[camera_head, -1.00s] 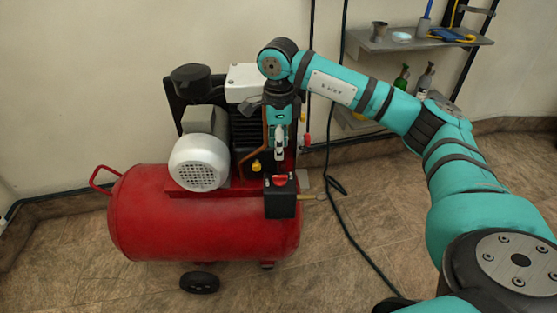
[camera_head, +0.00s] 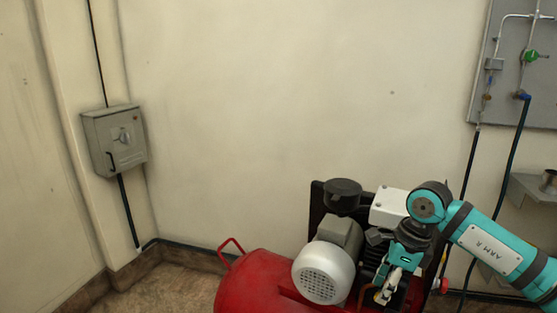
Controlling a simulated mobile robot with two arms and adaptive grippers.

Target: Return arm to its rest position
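My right arm, teal with dark bands, comes in from the right edge and bends down at its wrist above the red air compressor (camera_head: 258,285). My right gripper (camera_head: 382,294) hangs low beside the compressor's motor and dark pump block, near the bottom edge of the view. Its fingers are small and partly lost against the machine, so I cannot tell whether they are open or shut. The black switch box on the compressor is below the picture now. My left gripper is not in view.
A grey panel (camera_head: 538,75) with pipes and a green valve is on the wall at upper right. A shelf (camera_head: 527,190) juts out below it. The wall between is bare.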

